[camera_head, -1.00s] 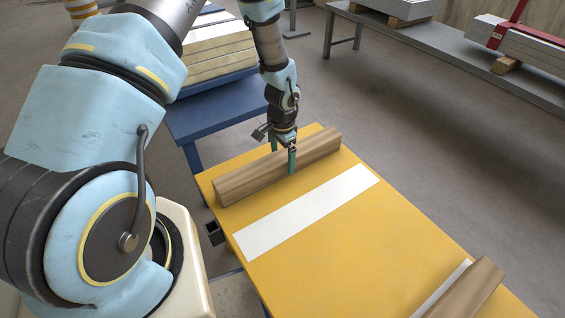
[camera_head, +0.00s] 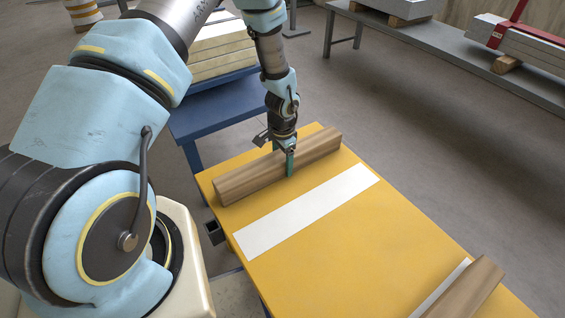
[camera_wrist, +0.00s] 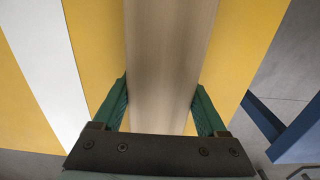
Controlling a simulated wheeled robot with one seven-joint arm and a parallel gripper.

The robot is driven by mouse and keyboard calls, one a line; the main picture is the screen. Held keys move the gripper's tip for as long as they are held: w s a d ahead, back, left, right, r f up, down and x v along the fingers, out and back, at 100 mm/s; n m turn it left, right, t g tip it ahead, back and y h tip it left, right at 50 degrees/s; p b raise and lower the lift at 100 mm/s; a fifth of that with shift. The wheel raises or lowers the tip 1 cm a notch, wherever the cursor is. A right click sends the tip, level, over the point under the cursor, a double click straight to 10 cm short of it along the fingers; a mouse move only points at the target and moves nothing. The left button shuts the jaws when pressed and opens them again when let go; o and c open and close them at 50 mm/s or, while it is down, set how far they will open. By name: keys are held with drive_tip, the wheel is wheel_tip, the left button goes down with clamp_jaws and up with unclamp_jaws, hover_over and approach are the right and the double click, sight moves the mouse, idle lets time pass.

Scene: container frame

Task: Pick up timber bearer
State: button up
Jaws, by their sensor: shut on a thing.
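A long brown timber bearer (camera_head: 240,182) lies along the far left side of the yellow table (camera_head: 330,245). My gripper (camera_head: 283,164) is over the bearer near its middle, pointing down, with one green finger showing on the near face. In the wrist view the bearer (camera_wrist: 170,60) runs between the two green fingers of my gripper (camera_wrist: 160,108), one on each side and close against it. The gripper is shut on the bearer. The bearer appears to rest on the table; I see no clear gap under it. A second timber bearer (camera_head: 468,290) lies at the lower right.
A white strip (camera_head: 305,212) on the tabletop runs beside the gripped bearer. A blue table (camera_head: 215,116) with stacked boards (camera_head: 215,60) stands behind. A grey bench (camera_head: 450,58) with strapped bundles is at the back right. The yellow table's middle is clear.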

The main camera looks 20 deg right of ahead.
clamp_jaws()
drive_tip(key=shift+r, duration=0.1)
